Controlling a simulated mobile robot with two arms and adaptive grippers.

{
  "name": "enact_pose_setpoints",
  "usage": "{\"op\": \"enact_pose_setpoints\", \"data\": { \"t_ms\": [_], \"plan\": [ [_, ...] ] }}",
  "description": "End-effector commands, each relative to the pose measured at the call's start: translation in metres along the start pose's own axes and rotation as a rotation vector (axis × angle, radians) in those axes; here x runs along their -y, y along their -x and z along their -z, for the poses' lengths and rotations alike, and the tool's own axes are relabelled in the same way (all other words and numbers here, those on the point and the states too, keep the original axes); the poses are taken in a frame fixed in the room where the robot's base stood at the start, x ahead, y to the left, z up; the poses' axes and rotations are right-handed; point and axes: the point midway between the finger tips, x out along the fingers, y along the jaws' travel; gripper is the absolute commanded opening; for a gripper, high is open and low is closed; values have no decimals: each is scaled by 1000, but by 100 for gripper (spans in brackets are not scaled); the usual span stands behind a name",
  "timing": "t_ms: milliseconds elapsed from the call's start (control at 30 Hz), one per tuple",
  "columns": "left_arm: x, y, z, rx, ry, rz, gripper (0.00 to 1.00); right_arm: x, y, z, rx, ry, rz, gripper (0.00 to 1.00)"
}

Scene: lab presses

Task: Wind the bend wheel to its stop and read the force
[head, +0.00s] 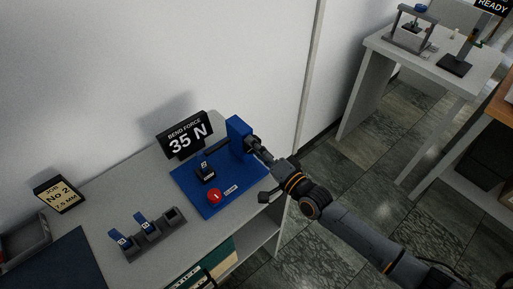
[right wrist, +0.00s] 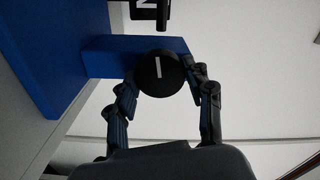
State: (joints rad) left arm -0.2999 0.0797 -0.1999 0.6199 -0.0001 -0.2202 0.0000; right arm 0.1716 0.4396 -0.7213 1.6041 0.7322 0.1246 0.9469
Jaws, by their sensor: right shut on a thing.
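The blue bend press stands on the grey bench, with a flat base (head: 190,187) and an upright block (head: 238,133). Its black display (head: 186,139) reads "BEND FORCE 35 N". A small blue-topped piece in a dark holder (head: 205,172) stands on the base. The bend wheel (right wrist: 158,73) is a round black knob with a white mark, on the side of the blue block. My right gripper (right wrist: 159,86) is shut on the wheel, one finger on each side; in the head view it hides most of the wheel. My left gripper is not in view.
A red button (head: 214,196) sits at the front of the press base. A dark rack (head: 153,236) holds blue-topped pieces, with one slot empty-looking. A job card (head: 59,194) reads "No 2, 7.5 MM". Another table (head: 398,58) with equipment stands across the floor.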

Motion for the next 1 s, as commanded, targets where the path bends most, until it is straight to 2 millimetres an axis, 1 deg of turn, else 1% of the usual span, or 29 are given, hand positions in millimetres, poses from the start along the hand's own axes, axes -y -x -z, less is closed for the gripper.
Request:
{"op": "enact_pose_setpoints", "data": {
  "t_ms": [100, 133, 167, 200, 233, 533, 667, 767, 1000],
  "plan": [
    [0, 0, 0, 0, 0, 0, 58, -2, 1, -2, 3, 0, -5, 20],
    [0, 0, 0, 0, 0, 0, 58, -2, 1, -2, 3, 0, -5, 56],
    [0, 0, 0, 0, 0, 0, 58, -2, 1, -2, 3, 1, -5, 62],
    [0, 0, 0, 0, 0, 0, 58, -2, 1, -1, 3, 1, -5, 70],
    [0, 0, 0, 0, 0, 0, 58, -2, 1, -1, 3, 1, -4, 75],
    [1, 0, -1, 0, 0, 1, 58, -1, 1, 0, 1, 2, -1, 75],
    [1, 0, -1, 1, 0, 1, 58, -1, 8, -1, 1, 2, -2, 75],
    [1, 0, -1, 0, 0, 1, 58, -2, 24, -1, 2, 2, -3, 75],
    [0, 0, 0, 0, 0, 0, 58, -2, 76, -1, 3, 2, -5, 75]
  ]
}}
